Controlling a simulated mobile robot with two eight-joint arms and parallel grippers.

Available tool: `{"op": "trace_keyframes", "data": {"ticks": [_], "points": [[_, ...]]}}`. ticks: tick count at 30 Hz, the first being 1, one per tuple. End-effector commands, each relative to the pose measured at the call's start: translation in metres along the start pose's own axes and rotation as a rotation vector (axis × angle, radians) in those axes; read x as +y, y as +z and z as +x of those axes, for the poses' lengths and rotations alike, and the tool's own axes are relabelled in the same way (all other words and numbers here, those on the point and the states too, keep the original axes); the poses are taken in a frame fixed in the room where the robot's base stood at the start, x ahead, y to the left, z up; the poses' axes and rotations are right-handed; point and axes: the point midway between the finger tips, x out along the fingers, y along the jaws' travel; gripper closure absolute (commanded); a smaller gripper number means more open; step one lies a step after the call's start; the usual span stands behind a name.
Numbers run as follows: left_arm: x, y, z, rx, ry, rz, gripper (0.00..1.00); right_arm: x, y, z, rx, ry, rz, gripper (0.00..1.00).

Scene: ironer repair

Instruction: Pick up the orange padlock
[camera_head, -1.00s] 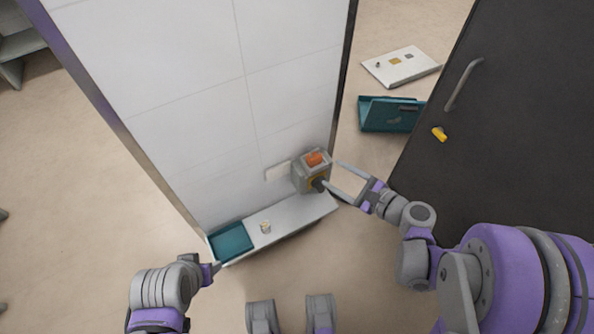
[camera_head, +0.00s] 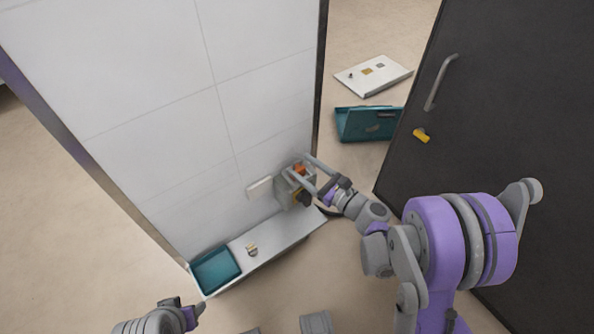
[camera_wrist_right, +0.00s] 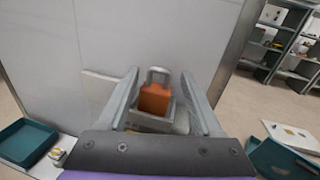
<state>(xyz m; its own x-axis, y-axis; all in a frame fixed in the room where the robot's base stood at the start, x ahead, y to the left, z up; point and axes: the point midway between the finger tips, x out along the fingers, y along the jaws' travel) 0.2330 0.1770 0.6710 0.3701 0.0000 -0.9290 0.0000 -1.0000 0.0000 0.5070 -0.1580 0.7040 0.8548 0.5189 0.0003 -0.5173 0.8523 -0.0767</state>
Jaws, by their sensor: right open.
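The orange padlock (camera_wrist_right: 154,98) with a grey shackle sits upright on a grey box (camera_wrist_right: 150,123) against the white wall. In the head view the padlock (camera_head: 299,169) is partly hidden by my right gripper (camera_head: 300,166). In the right wrist view my right gripper (camera_wrist_right: 158,76) is open, with one finger on each side of the padlock and visible gaps between. My left gripper (camera_head: 191,312) is low in the head view, away from the padlock; its jaw state is unclear.
A low white ledge (camera_head: 278,238) along the wall holds a teal tray (camera_head: 215,270) and a small item (camera_head: 252,250). A dark door (camera_head: 480,140) with a yellow piece (camera_head: 421,135) stands right. A teal case (camera_head: 368,124) and white panel (camera_head: 373,77) lie on the floor behind.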

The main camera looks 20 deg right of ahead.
Motion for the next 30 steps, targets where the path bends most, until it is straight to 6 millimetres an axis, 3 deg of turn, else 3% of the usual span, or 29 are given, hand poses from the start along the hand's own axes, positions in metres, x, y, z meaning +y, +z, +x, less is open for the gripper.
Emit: {"op": "trace_keyframes", "data": {"ticks": [5, 13, 24, 30], "points": [[0.000, 0.001, 0.003, -0.001, 0.000, 0.000, 0.45, 0.001, -0.001, 0.021, -0.001, 0.001, 0.000, 0.33], [0.000, 0.001, 0.003, -0.001, 0.000, 0.000, 0.45, 0.000, 0.000, 0.024, 0.000, -0.001, -0.001, 0.33], [0.000, 0.001, 0.003, -0.001, 0.000, 0.000, 0.45, 0.000, 0.000, 0.023, 0.000, -0.001, -0.001, 1.00], [0.000, 0.001, 0.003, -0.001, 0.000, 0.000, 0.45, 0.000, 0.000, 0.023, 0.000, 0.000, 0.000, 1.00]]}}
